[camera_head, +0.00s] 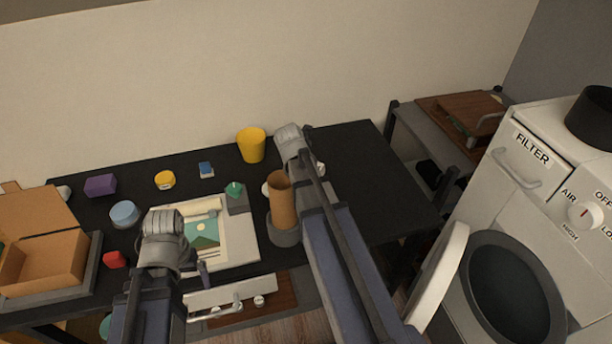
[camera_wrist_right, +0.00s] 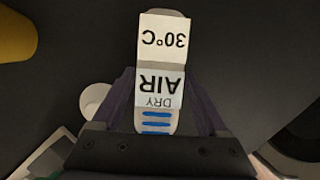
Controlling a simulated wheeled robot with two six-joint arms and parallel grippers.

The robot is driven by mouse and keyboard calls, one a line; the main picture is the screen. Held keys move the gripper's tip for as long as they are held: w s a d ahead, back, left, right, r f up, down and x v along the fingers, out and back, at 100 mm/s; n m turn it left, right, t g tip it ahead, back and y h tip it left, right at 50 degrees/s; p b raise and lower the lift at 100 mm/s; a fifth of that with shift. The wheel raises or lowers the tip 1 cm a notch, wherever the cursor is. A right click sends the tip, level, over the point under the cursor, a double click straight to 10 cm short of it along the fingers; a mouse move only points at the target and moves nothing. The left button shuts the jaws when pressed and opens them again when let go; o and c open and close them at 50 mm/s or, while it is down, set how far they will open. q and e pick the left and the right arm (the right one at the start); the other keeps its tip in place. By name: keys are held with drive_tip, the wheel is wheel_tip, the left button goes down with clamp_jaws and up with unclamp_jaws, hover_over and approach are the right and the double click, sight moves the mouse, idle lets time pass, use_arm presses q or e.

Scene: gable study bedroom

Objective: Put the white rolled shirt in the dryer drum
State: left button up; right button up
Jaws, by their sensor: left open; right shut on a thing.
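My right gripper (camera_wrist_right: 158,118) is shut on a pale rolled bundle, the white rolled shirt (camera_wrist_right: 153,22), held over the black desk. Its label reads "30°C" and "AIR DRY", upside down in the right wrist view, beside blue stripes. In the head view my right gripper (camera_head: 290,140) is over the far part of the desk, and hides most of the shirt. My left gripper (camera_head: 163,224) is open over the near part of the desk, away from the shirt. The dryer drum (camera_head: 515,290) is a dark round opening at the lower right. Its white door (camera_head: 440,276) stands open to the left.
The black desk (camera_head: 375,180) holds a yellow cup (camera_head: 251,145), a brown cylinder (camera_head: 282,200), a white board (camera_head: 240,240) with green papers, an open cardboard box (camera_head: 45,262) and several small items. The desk's right part is clear. A dark round object (camera_head: 592,118) stands on the dryer.

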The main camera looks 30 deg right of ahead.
wheel_tip(320, 180, up, 9)
drive_tip(key=p, duration=0.8)
drive_tip(key=shift+r+p, duration=0.2)
drive_tip(key=shift+p, duration=0.2)
